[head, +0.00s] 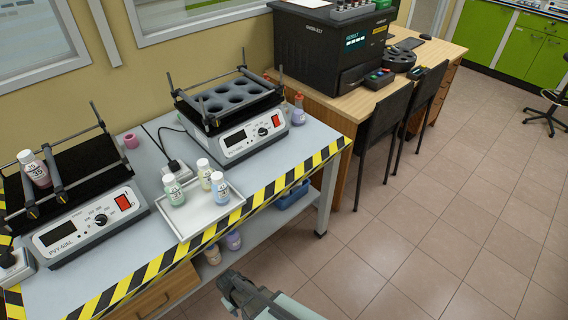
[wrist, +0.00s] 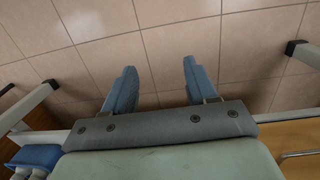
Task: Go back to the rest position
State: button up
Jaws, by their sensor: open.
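My gripper shows in the wrist view (wrist: 158,85) with its two blue-grey fingers spread apart and only floor tiles between them. It is open and empty. In the head view part of my arm's end (head: 262,298) shows at the bottom, in front of the table's striped edge and over the floor. The fingertips cannot be made out clearly there. It touches nothing that I can see.
A table (head: 262,178) holds a white tray (head: 202,212) with several bottles, a left shaker (head: 88,222) with a bottle (head: 36,170) and a right shaker (head: 240,138). A desk with a black machine (head: 322,55) and chairs (head: 382,125) stands beyond. The floor (head: 400,240) at right is clear.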

jog(key=d+m+g, duration=0.2)
jog(key=d, duration=1)
jog(key=s+d+m+g, duration=0.1)
jog(key=s+d+m, duration=0.1)
jog(key=s+d, duration=0.2)
jog(key=s+d+r+m+g, duration=0.1)
jog(key=s+d, duration=0.3)
jog(key=d, duration=0.7)
jog(key=s+d+m+g+y, duration=0.1)
jog(key=s+d+m+g, duration=0.1)
jog(key=s+d, duration=0.3)
jog(key=d+m, duration=0.1)
jog(key=d, duration=0.1)
jog(key=shift+d+r+m+g, duration=0.2)
jog(key=shift+d+m+g, duration=0.1)
jog(key=shift+d+m, duration=0.1)
jog(key=shift+s, duration=0.1)
